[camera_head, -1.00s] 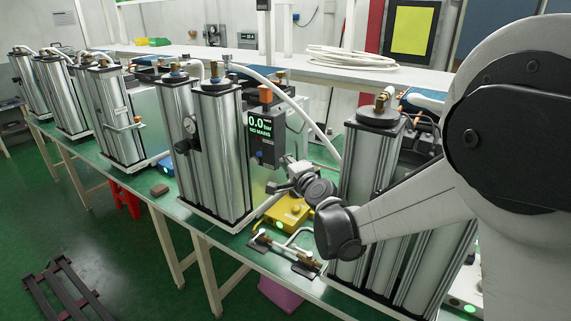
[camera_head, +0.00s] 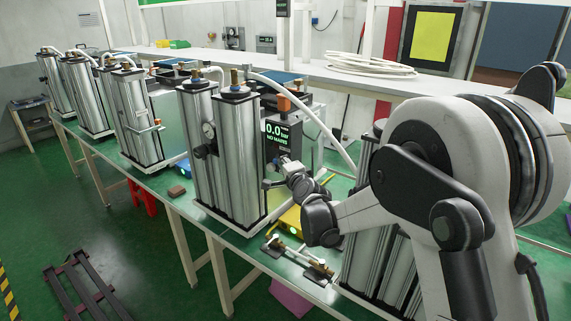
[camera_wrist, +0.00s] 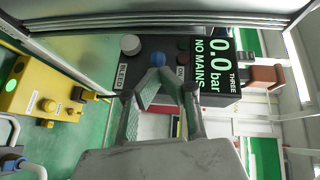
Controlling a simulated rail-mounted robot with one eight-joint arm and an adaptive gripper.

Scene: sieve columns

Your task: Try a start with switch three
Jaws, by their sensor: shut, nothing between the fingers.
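The control panel (camera_head: 279,150) on the near face of the middle column unit shows 0.0 bar and NO MAINS. In the wrist view its display (camera_wrist: 212,62) reads the same beside the word THREE. That view also shows a pale round knob (camera_wrist: 130,44), a BLEED label (camera_wrist: 122,75), a small dark reddish button (camera_wrist: 182,58) and an ON label (camera_wrist: 180,73). My gripper (camera_wrist: 160,76) is shut and empty in front of the panel's lower part, hiding some of it. Contact cannot be told.
A yellow box (camera_wrist: 38,88) with a lit green lamp stands beside the unit. Brass-fitted pipework (camera_head: 290,252) lies at the bench's front edge. An orange-brown block (camera_wrist: 266,78) is beside the display.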

